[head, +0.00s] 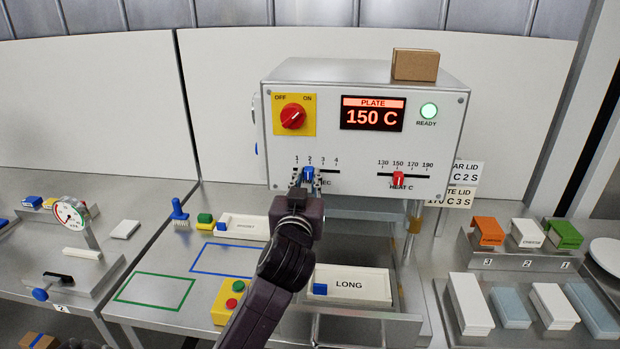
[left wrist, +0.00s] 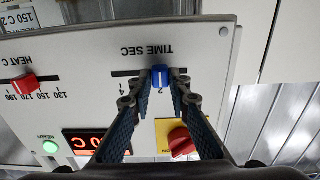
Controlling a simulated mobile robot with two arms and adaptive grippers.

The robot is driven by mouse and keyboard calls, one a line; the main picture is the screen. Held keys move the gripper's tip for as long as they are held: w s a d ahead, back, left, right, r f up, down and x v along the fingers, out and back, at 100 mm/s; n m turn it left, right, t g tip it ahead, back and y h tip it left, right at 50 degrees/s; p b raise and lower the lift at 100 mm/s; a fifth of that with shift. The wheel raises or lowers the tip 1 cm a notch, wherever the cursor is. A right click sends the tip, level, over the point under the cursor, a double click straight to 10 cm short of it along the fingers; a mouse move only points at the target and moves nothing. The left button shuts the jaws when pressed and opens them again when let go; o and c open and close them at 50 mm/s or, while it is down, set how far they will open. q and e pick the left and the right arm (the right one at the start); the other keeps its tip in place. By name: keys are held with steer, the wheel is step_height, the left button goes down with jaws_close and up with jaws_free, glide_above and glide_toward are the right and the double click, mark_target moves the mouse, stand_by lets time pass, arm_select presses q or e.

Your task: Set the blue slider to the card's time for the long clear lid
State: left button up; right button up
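The blue slider (head: 308,174) sits on the TIME SEC scale of the machine's front panel (head: 350,155), at about the 2 mark; it also shows in the left wrist view (left wrist: 160,77). My left gripper (head: 306,184) is in front of it. In the left wrist view its two fingers (left wrist: 160,84) stand apart, one on each side of the slider; contact is not clear. The card (head: 463,175) is partly hidden behind the machine; a line ending in "AR LID" reads 150 C 2 S. My right gripper is out of view.
The red heat slider (head: 398,180) is at about 150 to the right. The red power knob (head: 292,116) is above left. The display (head: 372,114) reads 150 C with a green ready lamp (head: 428,111). A LONG tray (head: 372,286) sits below.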

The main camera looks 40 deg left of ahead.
arm_select(q)
steer(key=o, duration=0.3)
steer(key=shift+o, duration=0.2)
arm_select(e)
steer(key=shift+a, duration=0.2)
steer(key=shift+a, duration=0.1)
arm_select(q)
steer(key=shift+s+d, duration=0.1)
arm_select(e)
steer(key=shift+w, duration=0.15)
arm_select(q)
steer(key=shift+s+d, duration=0.2)
steer(key=shift+s, duration=0.1)
steer(key=v, duration=0.6)
steer(key=shift+s, duration=0.3)
steer(key=shift+d, duration=0.15)
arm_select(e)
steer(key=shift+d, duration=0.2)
